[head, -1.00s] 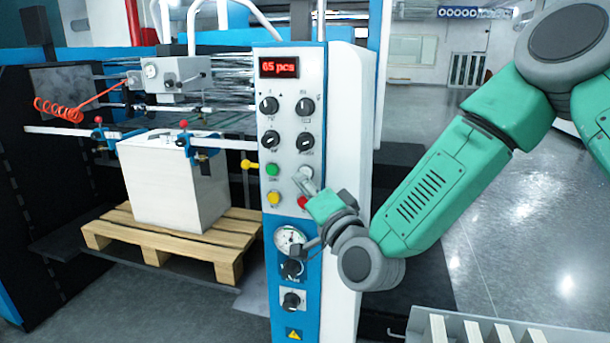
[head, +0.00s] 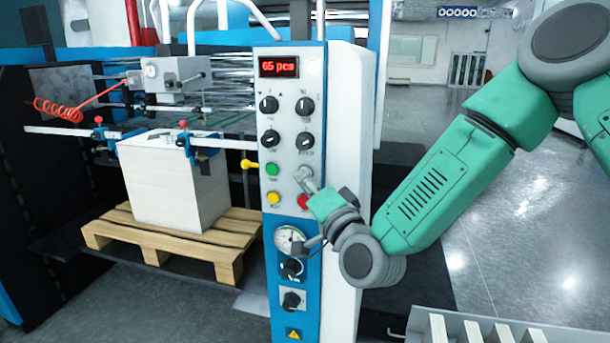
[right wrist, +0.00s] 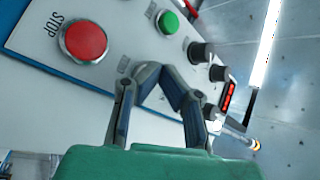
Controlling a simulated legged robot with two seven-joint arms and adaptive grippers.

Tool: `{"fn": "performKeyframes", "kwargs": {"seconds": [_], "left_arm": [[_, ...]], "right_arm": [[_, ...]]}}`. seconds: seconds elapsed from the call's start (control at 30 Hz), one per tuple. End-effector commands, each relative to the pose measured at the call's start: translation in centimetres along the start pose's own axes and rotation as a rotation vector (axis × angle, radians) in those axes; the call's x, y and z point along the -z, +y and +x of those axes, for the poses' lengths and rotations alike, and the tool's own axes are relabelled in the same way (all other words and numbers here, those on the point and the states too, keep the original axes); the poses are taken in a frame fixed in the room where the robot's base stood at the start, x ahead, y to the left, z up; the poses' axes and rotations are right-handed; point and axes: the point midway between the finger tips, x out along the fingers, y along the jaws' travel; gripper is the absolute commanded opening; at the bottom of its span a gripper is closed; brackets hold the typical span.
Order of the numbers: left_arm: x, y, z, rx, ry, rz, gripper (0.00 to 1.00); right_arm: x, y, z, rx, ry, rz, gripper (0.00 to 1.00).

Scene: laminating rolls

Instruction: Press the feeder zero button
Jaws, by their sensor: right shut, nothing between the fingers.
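The control panel (head: 290,120) carries several buttons under a red display reading 65 pcs. My left gripper is not in view.
The green button (head: 271,169) and yellow button (head: 273,198) sit left of my right gripper. The red STOP button (right wrist: 82,41) is close by, below the fingers in the head view. Knobs (head: 304,106) stick out above. Open floor lies right of the panel.

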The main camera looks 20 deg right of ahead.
Motion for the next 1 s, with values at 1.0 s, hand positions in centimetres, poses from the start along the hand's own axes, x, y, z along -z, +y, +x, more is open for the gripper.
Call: {"fn": "performKeyframes", "kwargs": {"seconds": [1.0], "left_arm": [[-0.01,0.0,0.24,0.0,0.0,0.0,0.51]], "right_arm": [[0.68,0.52,0.63,0.001,0.001,0.0,0.0]]}}
